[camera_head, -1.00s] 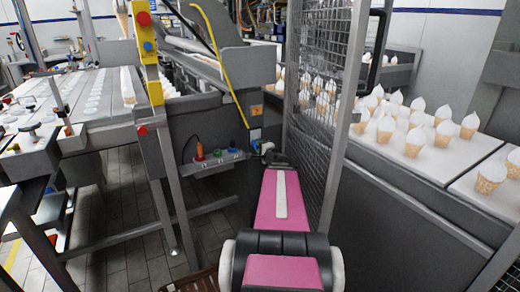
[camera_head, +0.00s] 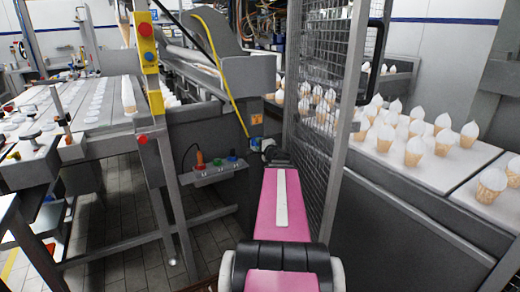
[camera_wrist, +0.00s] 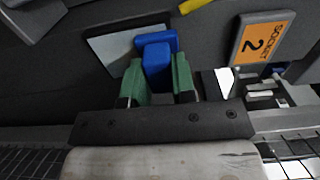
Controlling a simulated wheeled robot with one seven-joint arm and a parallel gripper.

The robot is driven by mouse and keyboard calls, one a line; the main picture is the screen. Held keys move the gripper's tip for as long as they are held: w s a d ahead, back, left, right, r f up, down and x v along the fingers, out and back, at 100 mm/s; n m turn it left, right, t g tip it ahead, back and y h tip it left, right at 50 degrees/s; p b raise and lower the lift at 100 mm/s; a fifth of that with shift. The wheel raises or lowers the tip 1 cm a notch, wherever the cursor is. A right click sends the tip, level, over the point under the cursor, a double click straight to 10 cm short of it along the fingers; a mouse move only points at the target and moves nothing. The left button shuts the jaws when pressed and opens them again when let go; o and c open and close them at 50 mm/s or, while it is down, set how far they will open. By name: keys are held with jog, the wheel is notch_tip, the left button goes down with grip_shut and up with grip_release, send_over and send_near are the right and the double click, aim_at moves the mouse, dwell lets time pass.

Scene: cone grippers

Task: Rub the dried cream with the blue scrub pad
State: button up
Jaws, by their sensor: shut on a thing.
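My gripper (camera_wrist: 158,80) has two green fingers, shut on a blue scrub pad (camera_wrist: 157,58) in the wrist view. The pad is a blue block with a wider blue part at its far end. That far end is in front of a pale grey plate (camera_wrist: 110,48) on a dark grey surface; I cannot tell whether it touches. In the head view my pink arm reaches forward to the grey machine, and the gripper is too small there to make out clearly. I cannot pick out the dried cream for certain.
An orange "SOCKET 2" label (camera_wrist: 264,37) is right of the pad. A grey shelf (camera_head: 208,175) with orange, blue and green items hangs left of my arm. A mesh guard (camera_head: 322,100) stands close on the right. Cream cones (camera_head: 414,150) stand on the conveyor (camera_head: 395,175).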

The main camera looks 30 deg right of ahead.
jog(key=shift+r, duration=0.4)
jog(key=shift+f, duration=0.1)
notch_tip(320, 180, down, 8)
jog(key=shift+r, duration=0.25)
dwell(0.5)
jog(key=s, duration=0.6)
dwell(0.6)
